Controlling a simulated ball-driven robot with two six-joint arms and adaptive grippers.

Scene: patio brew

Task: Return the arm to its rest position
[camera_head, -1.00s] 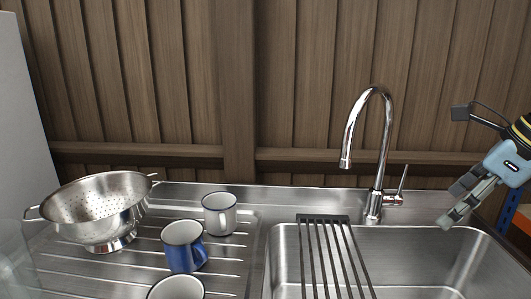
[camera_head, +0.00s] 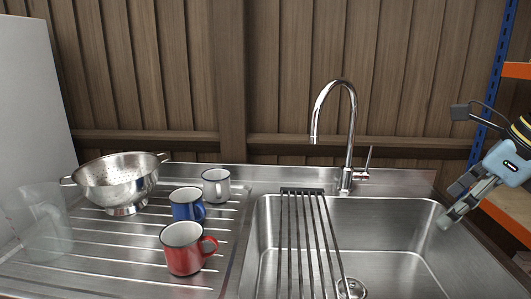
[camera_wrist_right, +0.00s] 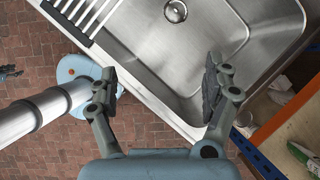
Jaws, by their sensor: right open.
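My right gripper (camera_head: 452,203) is at the right of the head view, above the right side of the sink, with its fingers pointing down and left. In the right wrist view my right gripper (camera_wrist_right: 161,78) has its two fingers spread wide with nothing between them. Part of the sink basin (camera_wrist_right: 225,35) and its front edge show beyond the fingers. My left gripper does not show in the head view.
A red mug (camera_head: 182,250), a blue mug (camera_head: 186,205), a white mug (camera_head: 215,187) and a steel colander (camera_head: 115,180) stand on the ridged drainboard. A dark rack (camera_head: 301,191) lies across the sink (camera_head: 400,212). The faucet (camera_head: 349,130) rises behind. Orange-and-blue shelving (camera_head: 510,215) stands at right.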

